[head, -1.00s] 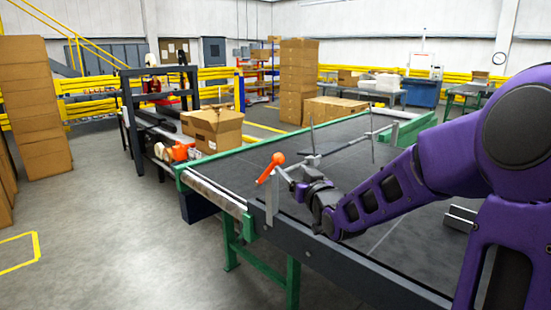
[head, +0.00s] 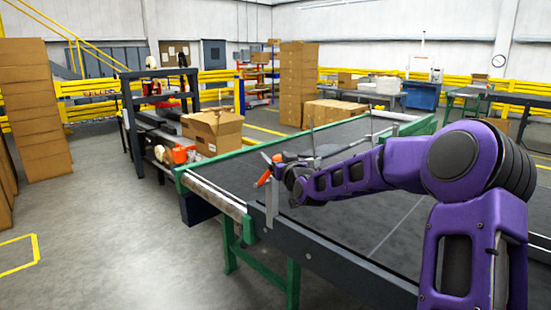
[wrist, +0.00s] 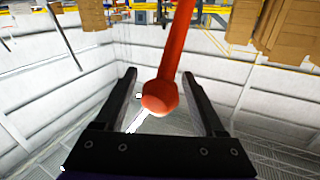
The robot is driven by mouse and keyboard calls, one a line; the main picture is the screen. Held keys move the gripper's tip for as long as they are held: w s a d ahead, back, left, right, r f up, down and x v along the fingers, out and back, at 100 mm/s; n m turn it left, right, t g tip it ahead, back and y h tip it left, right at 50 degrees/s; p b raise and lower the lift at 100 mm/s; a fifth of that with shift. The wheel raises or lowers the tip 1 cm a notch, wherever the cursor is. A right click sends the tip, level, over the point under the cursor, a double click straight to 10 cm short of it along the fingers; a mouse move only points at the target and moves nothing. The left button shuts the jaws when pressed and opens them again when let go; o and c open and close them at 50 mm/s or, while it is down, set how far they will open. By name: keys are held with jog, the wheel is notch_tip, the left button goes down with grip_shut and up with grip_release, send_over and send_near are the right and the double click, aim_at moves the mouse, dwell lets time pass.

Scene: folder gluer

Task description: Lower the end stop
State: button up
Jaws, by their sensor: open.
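The end stop's orange lever (head: 263,179) stands raised and tilted at the near corner of the conveyor, beside a grey upright bracket (head: 271,203). My gripper (head: 273,166) is at the lever's upper end and partly hides it. In the wrist view the orange lever with its round knob (wrist: 160,96) lies between the two black fingers of my gripper (wrist: 158,76). The fingers are open, with a visible gap on each side of the knob. The stop plate itself cannot be made out clearly.
The dark conveyor belt (head: 345,195) with green rails extends under and behind my arm. A thin-rod frame stands over the belt behind my gripper. The floor (head: 110,225) at front left is clear.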

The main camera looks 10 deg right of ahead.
jog(key=shift+c, duration=0.3)
grip_shut()
dwell(1.1)
